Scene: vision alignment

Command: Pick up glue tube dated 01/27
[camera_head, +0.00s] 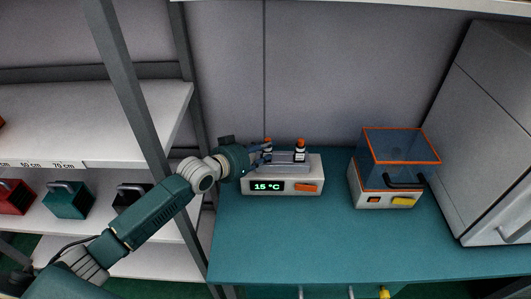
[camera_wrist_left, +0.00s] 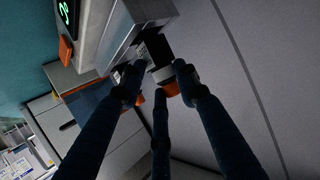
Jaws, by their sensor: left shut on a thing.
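Two small glue tubes with orange caps stand at the device with the green 15 °C display (camera_head: 282,187). The left tube (camera_head: 267,142) is at my left gripper (camera_head: 263,154); the right tube (camera_head: 300,150) stands upright and apart from it. In the left wrist view, the fingers of my left gripper (camera_wrist_left: 160,74) are closed around a dark tube (camera_wrist_left: 156,47) with a white and orange cap. The tube is still at the metal block (camera_wrist_left: 119,38); I cannot tell whether it is seated or lifted. No date can be read. My right gripper is not in view.
The device stands on a teal bench (camera_head: 300,240) against a grey wall. A clear blue box with orange edges (camera_head: 398,160) stands to the right, near a grey cabinet (camera_head: 490,130). Shelves with coloured cases (camera_head: 66,200) are on the left. The front of the bench is clear.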

